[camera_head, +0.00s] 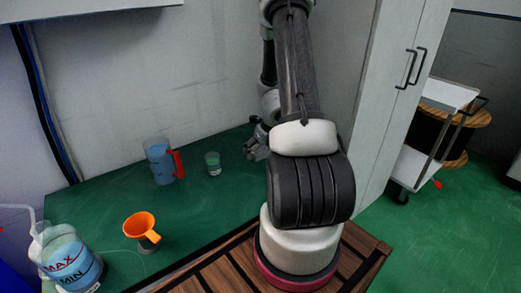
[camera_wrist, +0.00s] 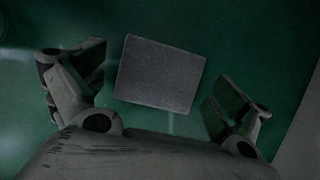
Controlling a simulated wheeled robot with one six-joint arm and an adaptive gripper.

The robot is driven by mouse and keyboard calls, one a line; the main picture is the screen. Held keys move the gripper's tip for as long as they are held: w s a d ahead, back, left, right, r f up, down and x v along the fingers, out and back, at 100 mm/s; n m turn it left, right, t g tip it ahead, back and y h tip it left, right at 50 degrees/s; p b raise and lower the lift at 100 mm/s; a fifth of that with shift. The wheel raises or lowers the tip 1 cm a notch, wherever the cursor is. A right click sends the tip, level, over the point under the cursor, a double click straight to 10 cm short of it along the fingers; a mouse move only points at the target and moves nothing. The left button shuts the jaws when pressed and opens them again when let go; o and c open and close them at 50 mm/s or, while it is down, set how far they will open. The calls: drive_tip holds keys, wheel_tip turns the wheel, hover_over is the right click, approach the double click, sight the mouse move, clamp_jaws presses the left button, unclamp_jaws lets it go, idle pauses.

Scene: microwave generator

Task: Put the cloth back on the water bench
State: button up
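A flat grey rectangular cloth (camera_wrist: 160,73) lies on a green surface in the wrist view, slightly turned. My gripper (camera_wrist: 156,92) is open, with one finger on each side of the cloth in that view. The fingers do not touch the cloth there, and the height above it is hard to judge. In the head view my gripper (camera_head: 256,142) hangs over the far right part of the green bench (camera_head: 205,220), partly behind my arm. The cloth is hidden in the head view.
A small beaker (camera_head: 213,164) and a measuring jug (camera_head: 163,161) with a red handle stand left of my gripper. An orange funnel (camera_head: 141,227) and a large MAX/MIN container (camera_head: 68,260) are nearer. A white cabinet (camera_head: 400,95) stands right. The bench's middle is clear.

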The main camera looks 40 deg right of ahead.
drive_tip(key=shift+r, duration=0.1)
drive_tip(key=v, duration=1.2)
drive_tip(key=s+a+r+n+y, duration=0.1)
drive_tip(key=s+a+r+n, duration=0.2)
drive_tip(key=a+r+n, duration=1.05)
drive_tip(key=s+a+r+n, duration=0.2)
drive_tip(key=s+r+n, duration=0.2)
drive_tip(key=s+n, duration=0.3)
drive_tip(key=s+a+r+n, duration=0.3)
drive_tip(key=s+r+n, duration=0.2)
drive_tip(key=n, duration=1.1)
drive_tip(key=s, duration=0.3)
drive_tip(key=shift+h, duration=0.4)
drive_tip(key=shift+r, duration=0.15)
